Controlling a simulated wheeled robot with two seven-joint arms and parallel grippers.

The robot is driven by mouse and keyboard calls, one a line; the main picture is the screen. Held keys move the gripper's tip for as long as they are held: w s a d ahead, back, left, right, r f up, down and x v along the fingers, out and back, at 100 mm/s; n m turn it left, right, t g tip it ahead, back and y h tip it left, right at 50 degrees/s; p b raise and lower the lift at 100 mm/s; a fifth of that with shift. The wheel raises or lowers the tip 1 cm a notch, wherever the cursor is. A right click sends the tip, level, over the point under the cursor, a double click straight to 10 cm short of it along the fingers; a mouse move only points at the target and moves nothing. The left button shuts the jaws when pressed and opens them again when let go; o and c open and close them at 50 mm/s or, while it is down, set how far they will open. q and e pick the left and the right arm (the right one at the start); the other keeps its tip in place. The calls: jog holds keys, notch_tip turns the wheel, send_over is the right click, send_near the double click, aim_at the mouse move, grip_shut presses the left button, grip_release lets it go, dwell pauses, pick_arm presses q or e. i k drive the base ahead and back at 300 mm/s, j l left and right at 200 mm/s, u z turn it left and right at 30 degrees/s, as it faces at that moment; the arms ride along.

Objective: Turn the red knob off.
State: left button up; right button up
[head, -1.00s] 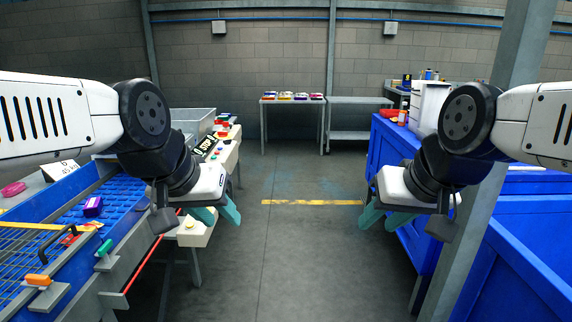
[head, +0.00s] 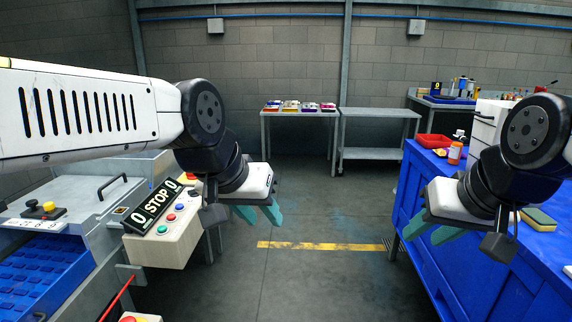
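A cream control box (head: 165,246) stands at the left with a black "STOP" sign (head: 152,206) on it. Its face carries a red button (head: 171,217) between a green button (head: 162,229) and a blue button (head: 180,206). A red round part (head: 128,319) is cut off at the bottom edge. I cannot tell which red part is the knob, or its setting. My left gripper (head: 258,213) is open and empty, right of the control box and apart from it. My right gripper (head: 428,230) is open and empty by the blue bench's left edge.
A machine with a blue belt (head: 35,280) and yellow and black knobs fills the left. The blue bench (head: 470,285) at right holds a red tray (head: 433,141), an orange jar and a sponge (head: 538,218). The floor between is clear.

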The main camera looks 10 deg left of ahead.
aim_at(191, 176)
jog(key=i+u, duration=0.2)
jog(key=i, duration=0.25)
jog(key=i+l+u, duration=0.15)
jog(key=i, duration=0.3)
jog(key=i+l+u, duration=0.2)
jog(key=i, duration=0.25)
jog(key=i+j+u, duration=0.1)
jog(key=i+u, duration=0.5)
jog(key=u, duration=0.15)
jog(key=i+u, duration=0.4)
jog(key=i+l+u, duration=0.15)
jog(key=u, duration=0.2)
